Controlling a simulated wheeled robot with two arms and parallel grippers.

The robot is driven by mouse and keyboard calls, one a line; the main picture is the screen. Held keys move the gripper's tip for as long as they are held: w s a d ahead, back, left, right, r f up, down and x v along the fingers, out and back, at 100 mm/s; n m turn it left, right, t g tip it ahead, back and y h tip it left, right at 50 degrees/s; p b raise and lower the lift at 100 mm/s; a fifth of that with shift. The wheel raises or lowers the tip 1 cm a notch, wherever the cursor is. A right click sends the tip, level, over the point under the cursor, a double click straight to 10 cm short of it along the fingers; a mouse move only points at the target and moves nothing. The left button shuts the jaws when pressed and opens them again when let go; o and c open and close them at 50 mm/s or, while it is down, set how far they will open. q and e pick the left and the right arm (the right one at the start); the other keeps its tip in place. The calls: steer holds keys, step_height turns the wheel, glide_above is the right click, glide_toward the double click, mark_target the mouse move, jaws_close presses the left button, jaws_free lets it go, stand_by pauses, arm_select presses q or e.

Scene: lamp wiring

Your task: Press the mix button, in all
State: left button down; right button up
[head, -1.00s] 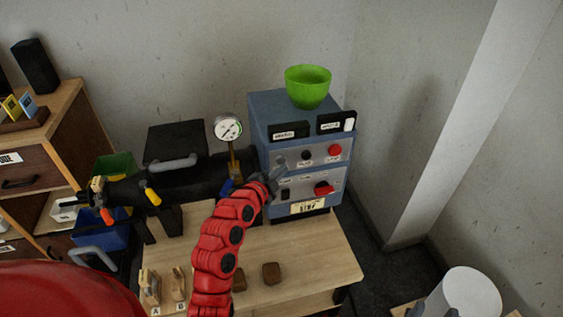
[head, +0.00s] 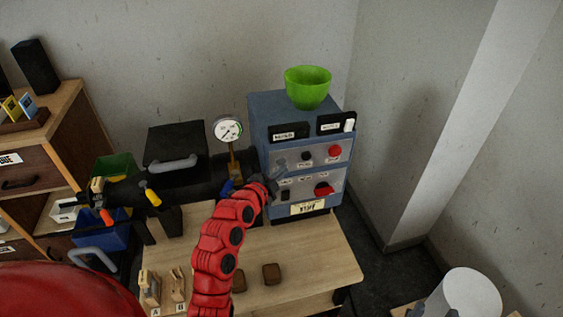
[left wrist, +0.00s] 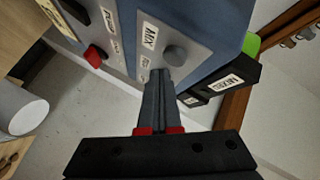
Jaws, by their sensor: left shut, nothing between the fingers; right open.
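The blue control box (head: 275,110) stands at the back right of the wooden bench. Its upper grey panel carries a black knob and a red button (head: 335,152). My gripper partly hides the panel in the head view. My right gripper is not in view.
A green bowl (head: 307,88) sits on the box. A pressure gauge (head: 228,129) stands left of it, near a black case (head: 176,150). Small wooden blocks (head: 271,273) lie on the bench front. A white cylinder (head: 465,298) is at lower right.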

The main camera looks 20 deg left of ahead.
stand_by(0.8)
arm_select(q)
steer(key=shift+w+a+b, duration=0.25)
steer(key=shift+w+b, duration=0.1)
steer(key=shift+b, duration=0.55)
steer(key=shift+w+a+b, duration=0.25)
steer(key=shift+w+b, duration=0.15)
steer(key=shift+b, duration=0.25)
steer(key=shift+w+a+r+b, duration=0.15)
steer(key=shift+a+b, duration=0.05)
steer(key=shift+b, duration=0.15)
stand_by(1.1)
